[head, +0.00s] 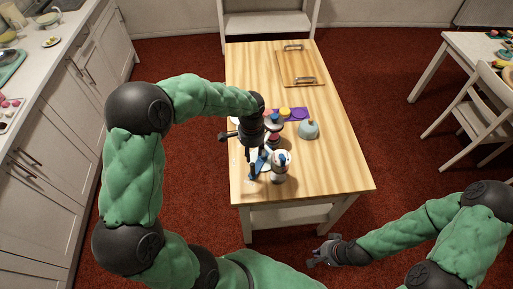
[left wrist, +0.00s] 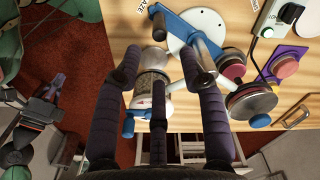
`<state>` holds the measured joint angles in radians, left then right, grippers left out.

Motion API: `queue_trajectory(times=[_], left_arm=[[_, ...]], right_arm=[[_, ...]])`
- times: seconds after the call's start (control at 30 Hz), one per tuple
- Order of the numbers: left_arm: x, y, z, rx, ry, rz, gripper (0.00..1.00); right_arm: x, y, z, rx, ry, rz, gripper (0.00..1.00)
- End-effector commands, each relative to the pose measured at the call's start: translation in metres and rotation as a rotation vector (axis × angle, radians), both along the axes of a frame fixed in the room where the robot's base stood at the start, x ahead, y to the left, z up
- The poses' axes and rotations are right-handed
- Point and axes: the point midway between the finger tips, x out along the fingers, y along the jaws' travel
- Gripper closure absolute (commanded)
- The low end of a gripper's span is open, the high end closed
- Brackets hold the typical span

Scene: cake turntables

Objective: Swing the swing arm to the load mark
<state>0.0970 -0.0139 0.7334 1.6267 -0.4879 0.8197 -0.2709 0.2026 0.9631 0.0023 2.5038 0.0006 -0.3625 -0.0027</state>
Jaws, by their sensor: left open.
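The swing arm (left wrist: 181,32) is a blue bar on a round white base, with a grey upright post near one end, in the left wrist view. In the head view a blue part of it (head: 259,160) shows below my left gripper (head: 254,168), which hides much of it. My left gripper also shows in the left wrist view (left wrist: 161,65), open, its fingers spread below the bar and empty as far as I see. Small dark lettering lies beside the base; I cannot make out which is the load mark. My right gripper (head: 319,257) is off the table's front right; its opening is unclear.
A jar-like device (head: 281,165) stands close by the left gripper. Round turntables with red tops (left wrist: 266,101) and a white box with a dial (left wrist: 287,17) are near. A blue-grey domed thing (head: 309,129) and a wooden board (head: 299,68) lie farther back. The table's right side is clear.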

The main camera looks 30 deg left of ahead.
Motion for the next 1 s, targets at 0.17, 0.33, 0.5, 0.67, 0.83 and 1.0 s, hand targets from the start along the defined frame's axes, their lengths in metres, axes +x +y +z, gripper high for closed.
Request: queue_trajectory(times=[0.17,0.33,0.5,0.67,0.83,1.0], left_arm=[[-0.001,0.000,-0.017,-0.001,0.003,-0.001,0.59],[-0.001,-0.001,-0.035,-0.001,0.004,-0.001,0.59],[-0.001,-0.001,-0.052,-0.002,0.003,-0.001,0.59],[0.000,-0.001,-0.069,-0.001,0.002,-0.001,0.59],[0.000,-0.001,-0.086,-0.002,0.002,-0.001,0.59],[-0.001,-0.001,-0.096,-0.002,0.002,-0.001,0.67]], right_arm=[[0.000,0.000,-0.013,0.000,0.000,0.000,1.00],[0.000,0.000,-0.026,0.000,0.001,0.000,1.00],[0.000,0.000,-0.039,0.000,0.000,0.000,1.00],[0.000,0.000,-0.051,0.000,0.000,0.000,1.00],[0.000,0.000,-0.065,0.000,0.000,0.000,1.00],[0.000,0.000,-0.072,0.000,0.001,0.000,1.00]])
